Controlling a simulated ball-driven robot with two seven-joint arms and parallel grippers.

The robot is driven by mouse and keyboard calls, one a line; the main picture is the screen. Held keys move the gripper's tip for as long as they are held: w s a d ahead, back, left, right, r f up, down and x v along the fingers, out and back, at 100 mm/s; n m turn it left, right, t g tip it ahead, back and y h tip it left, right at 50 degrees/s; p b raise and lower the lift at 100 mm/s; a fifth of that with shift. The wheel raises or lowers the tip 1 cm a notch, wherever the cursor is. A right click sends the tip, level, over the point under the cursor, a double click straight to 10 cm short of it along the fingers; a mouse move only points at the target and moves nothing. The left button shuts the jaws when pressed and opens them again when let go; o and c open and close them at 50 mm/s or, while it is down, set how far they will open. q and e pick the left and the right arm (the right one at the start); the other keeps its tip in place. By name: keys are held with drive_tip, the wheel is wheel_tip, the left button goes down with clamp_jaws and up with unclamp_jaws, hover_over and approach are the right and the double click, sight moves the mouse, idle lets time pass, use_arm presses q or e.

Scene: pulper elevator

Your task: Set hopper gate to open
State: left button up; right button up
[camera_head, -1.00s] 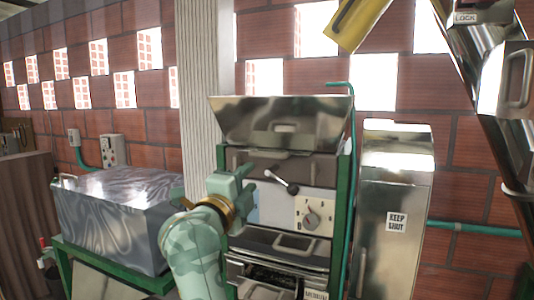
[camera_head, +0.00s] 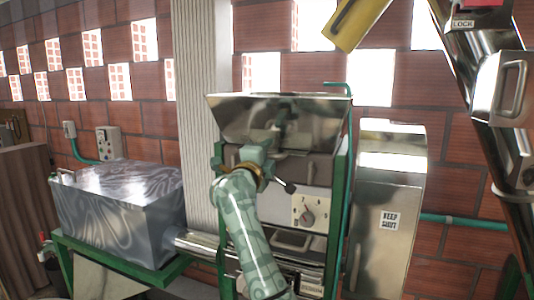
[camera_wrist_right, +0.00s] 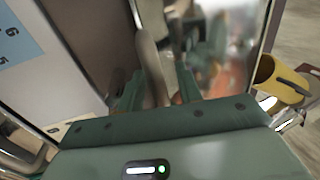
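The steel hopper (camera_head: 235,118) sits on top of the green-framed machine, its front face shiny. My right gripper (camera_head: 245,158) is in front of the hopper's lower edge. In the right wrist view, its two green fingers (camera_wrist_right: 158,92) stand apart, with a narrow grey-brown upright piece (camera_wrist_right: 149,55) between them. I cannot tell whether they touch it or whether it is the gate's handle. The hopper's shiny face (camera_wrist_right: 215,45) mirrors the fingers. A lever with a black knob (camera_head: 290,187) shows just right of the gripper. My left gripper is out of view.
A dial (camera_head: 307,217) is on the white panel below the hopper. A steel cabinet labelled KEEP SHUT (camera_head: 388,220) stands to the right. A steel box (camera_head: 120,220) on a green stand is at left. A yellow chute (camera_head: 355,22) hangs above right and also shows in the wrist view (camera_wrist_right: 275,82).

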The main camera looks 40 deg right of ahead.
clamp_jaws()
drive_tip(key=r+p+v, duration=0.1)
drive_tip(key=p+v, duration=0.2)
drive_tip(key=v, duration=0.3)
drive_tip(key=shift+p, duration=0.3)
drive_tip(key=shift+c, duration=0.5)
unclamp_jaws()
drive_tip(key=shift+a+r, duration=0.1)
drive_tip(key=shift+a, duration=0.1)
drive_tip(key=shift+o, duration=0.5)
drive_tip(key=shift+s+a, duration=0.15)
drive_tip(key=shift+a, duration=0.1)
